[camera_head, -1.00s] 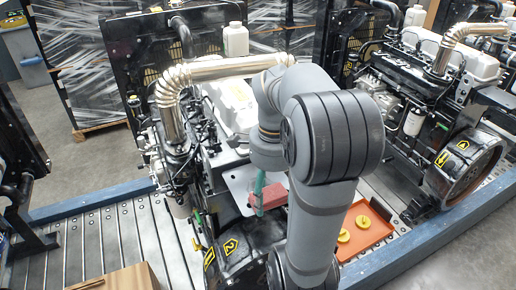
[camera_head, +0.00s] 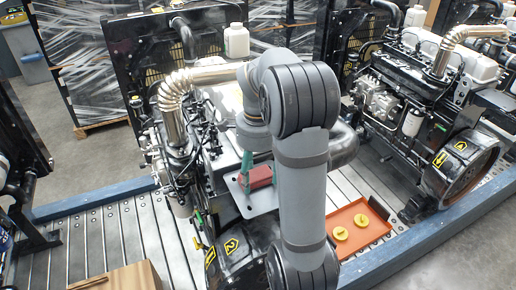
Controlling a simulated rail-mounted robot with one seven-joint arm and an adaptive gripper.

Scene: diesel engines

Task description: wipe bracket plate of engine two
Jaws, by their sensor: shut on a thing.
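Engine two (camera_head: 231,246), with a yellow "2" label on its black housing, stands at left centre. Its bracket plate (camera_head: 262,205) is a flat grey sheet with holes, partly hidden by my arm. My gripper (camera_head: 250,172) has green fingers and is shut on a red block (camera_head: 259,176). The block is over the far part of the plate; I cannot tell if it touches the surface. The gripper's wrist and part of the block's right side are hidden behind my arm.
An orange tray (camera_head: 374,242) with two yellow caps (camera_head: 340,233) lies right of my arm. A second engine (camera_head: 415,95) stands at right. A silver exhaust pipe (camera_head: 205,75) and a white bottle (camera_head: 236,40) are behind the plate. A cardboard box (camera_head: 120,277) is at front left.

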